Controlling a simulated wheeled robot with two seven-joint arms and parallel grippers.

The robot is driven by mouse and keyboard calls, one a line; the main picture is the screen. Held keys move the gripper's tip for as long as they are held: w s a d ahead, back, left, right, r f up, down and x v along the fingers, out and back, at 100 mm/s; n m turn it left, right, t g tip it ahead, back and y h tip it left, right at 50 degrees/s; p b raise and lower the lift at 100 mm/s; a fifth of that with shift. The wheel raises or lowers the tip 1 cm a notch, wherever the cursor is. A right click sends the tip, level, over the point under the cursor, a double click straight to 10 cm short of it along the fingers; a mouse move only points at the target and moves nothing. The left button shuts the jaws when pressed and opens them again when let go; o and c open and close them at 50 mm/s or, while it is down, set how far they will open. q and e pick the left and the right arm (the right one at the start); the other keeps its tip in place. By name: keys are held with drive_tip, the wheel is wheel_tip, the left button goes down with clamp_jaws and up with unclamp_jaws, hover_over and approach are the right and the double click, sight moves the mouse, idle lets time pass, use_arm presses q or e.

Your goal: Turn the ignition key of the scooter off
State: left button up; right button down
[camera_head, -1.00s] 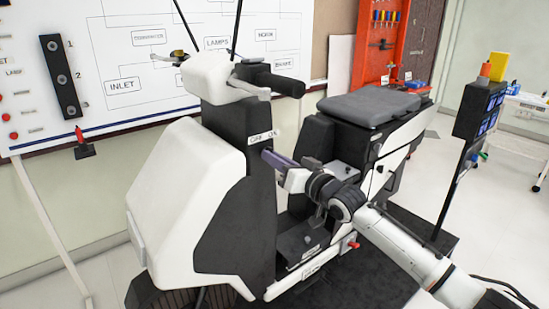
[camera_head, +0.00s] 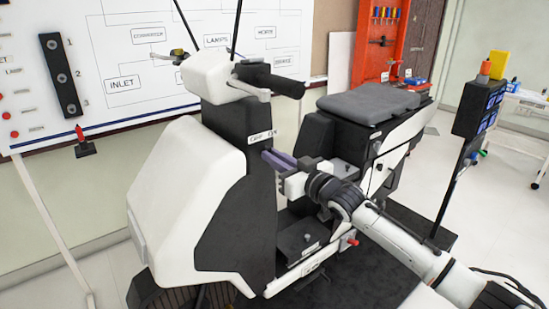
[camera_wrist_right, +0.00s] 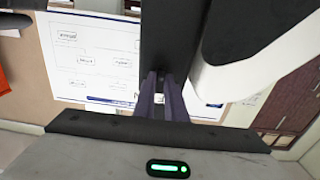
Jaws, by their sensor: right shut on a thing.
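The white and black scooter (camera_head: 185,190) stands in the middle of the head view. A small white label (camera_head: 262,136), apparently reading OFF and ON, is on its black front column (camera_head: 262,175). My right gripper (camera_head: 267,154) has its purple fingers against the column just below the label. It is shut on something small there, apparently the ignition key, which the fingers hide. In the right wrist view the gripper (camera_wrist_right: 162,88) points at the dark column (camera_wrist_right: 160,45), and the key cannot be made out. My left gripper is in neither view.
The handlebar grip (camera_head: 275,82) juts out above my right gripper. The grey seat (camera_head: 368,105) is to the right, and a dark post with a screen box (camera_head: 480,108) stands farther right. A whiteboard (camera_head: 120,60) is behind the scooter.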

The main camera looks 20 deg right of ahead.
drive_tip(key=c, duration=1.8)
unclamp_jaws()
drive_tip(key=shift+s, duration=0.1)
drive_tip(key=v, duration=1)
drive_tip(key=shift+b, duration=0.4)
drive_tip(key=shift+d, duration=0.1)
drive_tip(key=s+a+f+g, duration=0.1)
drive_tip(key=s+a+f, duration=0.15)
drive_tip(key=f, duration=0.45)
drive_tip(key=s+a+f+g, duration=0.1)
drive_tip(key=s+f, duration=0.2)
drive_tip(key=f, duration=0.4)
drive_tip(key=s+a+f+m+g+h, duration=0.1)
drive_tip(key=s+a+f+g+h, duration=0.1)
drive_tip(key=s+f, duration=1)
drive_tip(key=s+a+f+m+g+h, duration=0.1)
drive_tip(key=s+f+g, duration=0.3)
drive_tip(key=s+f, duration=0.8)
drive_tip(key=s+a, duration=0.1)
drive_tip(key=s, duration=0.4)
drive_tip(key=shift+s+a+f+g+h, duration=0.15)
drive_tip(key=shift+a+f+g+h, duration=0.15)
drive_tip(key=shift+h, duration=0.1)
